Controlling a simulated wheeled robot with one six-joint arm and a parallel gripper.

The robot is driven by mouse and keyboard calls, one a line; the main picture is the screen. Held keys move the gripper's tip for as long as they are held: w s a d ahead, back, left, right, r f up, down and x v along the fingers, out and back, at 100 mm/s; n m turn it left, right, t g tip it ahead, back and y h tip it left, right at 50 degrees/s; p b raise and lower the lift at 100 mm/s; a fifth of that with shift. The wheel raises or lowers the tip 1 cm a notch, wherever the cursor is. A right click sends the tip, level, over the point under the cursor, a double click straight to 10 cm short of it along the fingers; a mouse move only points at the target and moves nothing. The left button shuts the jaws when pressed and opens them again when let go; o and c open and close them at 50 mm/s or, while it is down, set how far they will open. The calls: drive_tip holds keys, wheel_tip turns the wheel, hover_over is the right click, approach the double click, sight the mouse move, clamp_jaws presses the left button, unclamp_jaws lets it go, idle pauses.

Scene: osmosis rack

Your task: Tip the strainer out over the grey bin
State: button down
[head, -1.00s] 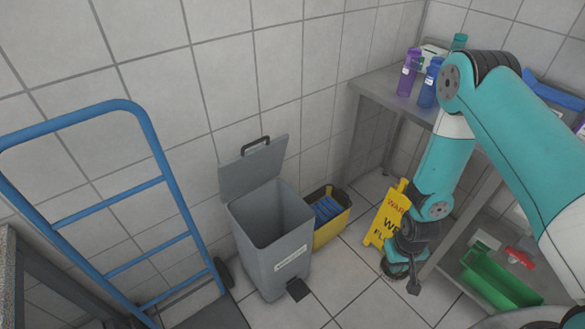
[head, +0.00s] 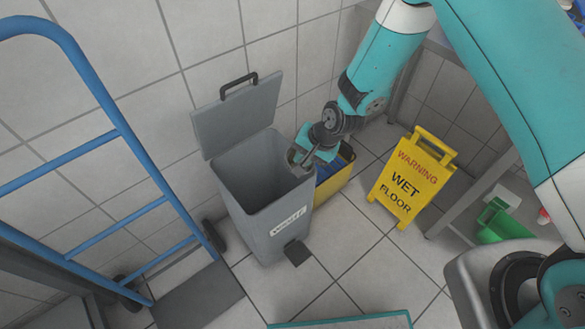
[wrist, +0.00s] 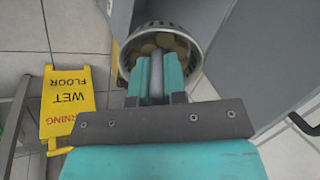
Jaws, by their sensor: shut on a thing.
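The grey bin (head: 262,215) stands against the wall with its lid (head: 240,112) raised and its opening empty as far as I see. My gripper (head: 312,158) is at the bin's right rim. In the wrist view my gripper (wrist: 158,72) is shut on the handle of the strainer (wrist: 125,62), a round metal bowl holding several brownish round pieces. In the head view the strainer (head: 296,156) shows only in part, beside the bin's opening near its right edge. My arm and gripper hide the rest of it.
A yellow bucket (head: 328,188) with blue contents stands right of the bin. A yellow wet-floor sign (head: 408,178) stands further right, also in the wrist view (wrist: 68,105). A blue hand truck (head: 135,150) stands at left. A green container (head: 500,222) sits on the right shelf.

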sight(289, 156)
drive_tip(key=a, duration=0.2)
drive_tip(key=shift+a+b, duration=0.4)
drive_tip(key=shift+w+a+t+y, duration=0.1)
drive_tip(key=shift+t+y, duration=0.2)
drive_tip(key=b, duration=0.1)
drive_tip(key=f+y+b, duration=0.1)
drive_tip(key=b, duration=0.1)
drive_tip(key=shift+w+a+f+t, duration=0.1)
drive_tip(key=shift+w+f+t, duration=0.1)
drive_tip(key=shift+w+t, duration=0.15)
drive_tip(key=y+b, duration=0.1)
drive_tip(key=b, duration=0.1)
drive_tip(key=w+f+t+y+b, duration=0.1)
drive_tip(key=b, duration=0.2)
drive_tip(key=shift+w+a+f+b, duration=0.2)
drive_tip(key=shift+w+a+b, duration=0.05)
drive_tip(key=shift+a+b, duration=0.1)
drive_tip(key=w+a+f+t+y+b, duration=0.2)
drive_tip(key=y+b, duration=0.7)
drive_tip(key=b, duration=2.5)
wheel_tip(289, 156, down, 5)
drive_tip(key=shift+w+a+r+t+b, duration=0.2)
drive_tip(key=shift+w+t+b, duration=0.15)
drive_tip(key=shift+w+t, duration=0.9)
drive_tip(key=b, duration=0.2)
drive_tip(key=y+b, duration=0.1)
drive_tip(key=b, duration=0.1)
drive_tip(key=shift+w+a+f, duration=0.1)
drive_tip(key=shift+w+f, duration=0.1)
drive_tip(key=shift+f, duration=0.05)
